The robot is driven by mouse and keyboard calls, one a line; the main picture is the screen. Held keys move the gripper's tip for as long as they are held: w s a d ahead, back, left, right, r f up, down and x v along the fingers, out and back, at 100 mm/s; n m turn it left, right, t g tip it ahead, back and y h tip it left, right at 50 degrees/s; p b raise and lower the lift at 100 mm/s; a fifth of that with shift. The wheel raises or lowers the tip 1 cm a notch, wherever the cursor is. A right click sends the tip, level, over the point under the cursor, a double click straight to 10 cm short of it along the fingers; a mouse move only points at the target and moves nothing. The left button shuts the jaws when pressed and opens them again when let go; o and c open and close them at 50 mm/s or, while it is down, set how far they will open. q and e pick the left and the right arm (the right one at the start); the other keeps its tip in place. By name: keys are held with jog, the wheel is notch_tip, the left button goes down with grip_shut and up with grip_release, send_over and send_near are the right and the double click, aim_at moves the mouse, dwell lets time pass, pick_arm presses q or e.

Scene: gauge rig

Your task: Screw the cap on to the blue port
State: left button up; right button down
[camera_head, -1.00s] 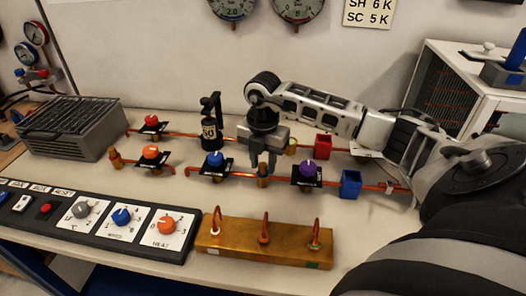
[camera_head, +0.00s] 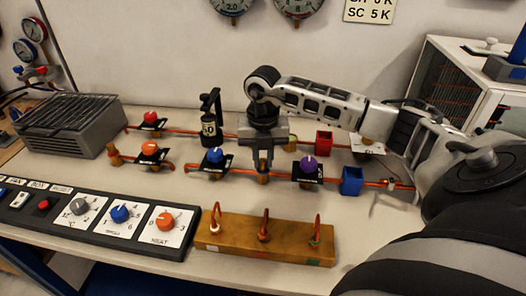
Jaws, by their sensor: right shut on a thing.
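My right gripper (camera_head: 263,162) points straight down over the lower copper pipe, between the valve with the blue knob (camera_head: 214,156) and the valve with the purple knob (camera_head: 308,165). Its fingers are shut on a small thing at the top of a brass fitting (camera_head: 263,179). The fingers hide most of what they hold, so I cannot tell the cap from the port or how far the cap sits on it. No blue marking shows on this fitting. My left gripper is not in view.
A red box (camera_head: 324,143) and a blue box (camera_head: 351,181) stand right of the gripper. A black bottle-like device (camera_head: 209,128) stands behind left. A brass block with copper hooks (camera_head: 220,237) lies in front, beside the knob panel (camera_head: 90,225). Bare bench lies between block and pipe.

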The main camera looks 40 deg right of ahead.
jog(key=shift+r+m+p, duration=0.1)
jog(key=shift+m+p, duration=0.35)
jog(key=shift+m, duration=0.65)
jog(key=shift+m+p, duration=0.35)
jog(key=shift+m, duration=1.05)
jog(key=shift+m+p, duration=0.5)
jog(key=shift+m, duration=0.8)
jog(key=c, duration=0.9)
grip_release()
